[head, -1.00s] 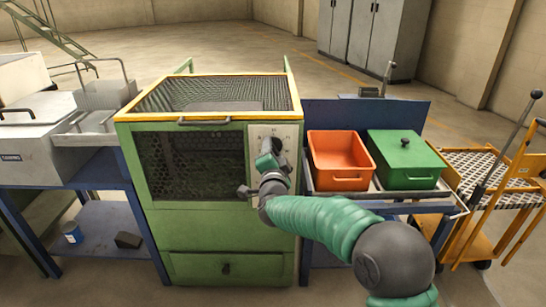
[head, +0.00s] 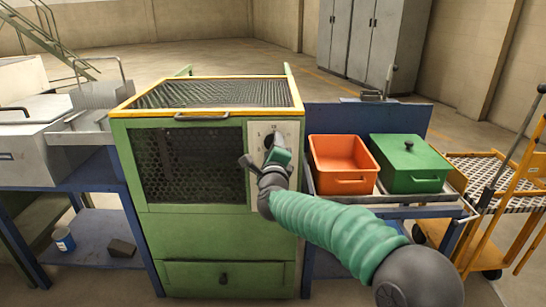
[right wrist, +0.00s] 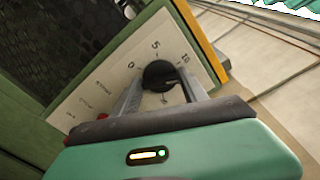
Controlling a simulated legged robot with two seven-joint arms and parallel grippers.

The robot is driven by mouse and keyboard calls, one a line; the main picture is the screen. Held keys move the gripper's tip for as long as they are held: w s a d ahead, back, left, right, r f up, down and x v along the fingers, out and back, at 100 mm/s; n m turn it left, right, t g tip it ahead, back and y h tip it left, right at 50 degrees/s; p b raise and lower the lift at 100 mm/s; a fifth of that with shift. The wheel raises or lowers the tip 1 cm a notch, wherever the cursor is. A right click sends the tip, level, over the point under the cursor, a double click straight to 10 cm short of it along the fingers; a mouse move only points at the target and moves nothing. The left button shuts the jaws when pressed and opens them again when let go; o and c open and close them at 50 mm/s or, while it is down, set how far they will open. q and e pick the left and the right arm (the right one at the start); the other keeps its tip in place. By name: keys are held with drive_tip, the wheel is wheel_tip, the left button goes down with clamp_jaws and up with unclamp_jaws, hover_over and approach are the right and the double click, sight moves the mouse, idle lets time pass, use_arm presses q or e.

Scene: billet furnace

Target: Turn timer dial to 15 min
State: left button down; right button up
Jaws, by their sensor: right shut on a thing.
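The green furnace (head: 215,232) has a light control panel (head: 288,130) on its right front side. The black timer dial (right wrist: 159,75) sits on this panel in the right wrist view, with the marks 0, 5 and 10 readable around its upper side. In the head view the dial (head: 270,141) is mostly hidden by my right gripper (head: 271,146). In the right wrist view my right gripper (right wrist: 160,88) has its two fingers on either side of the dial, shut on it. The dial's pointer is too dark to read. My left gripper is not in view.
An orange bin (head: 343,164) and a green lidded bin (head: 408,163) stand on the bench right of the furnace. A yellow cart (head: 490,205) stands farther right. Grey equipment (head: 30,150) stands on the blue table at left.

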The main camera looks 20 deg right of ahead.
drive_tip(key=shift+f+m+b, duration=0.25)
drive_tip(key=shift+m+b, duration=1.05)
drive_tip(key=shift+m, duration=0.4)
drive_tip(key=shift+f+m+b, duration=0.2)
drive_tip(key=shift+m+b, duration=1.05)
drive_tip(key=shift+m, duration=0.45)
drive_tip(key=o, duration=1.4)
drive_tip(key=shift+r, duration=0.25)
drive_tip(key=p+v, duration=0.3)
drive_tip(key=v, duration=1.3)
drive_tip(key=shift+s+a, duration=0.1)
drive_tip(key=shift+s, duration=0.3)
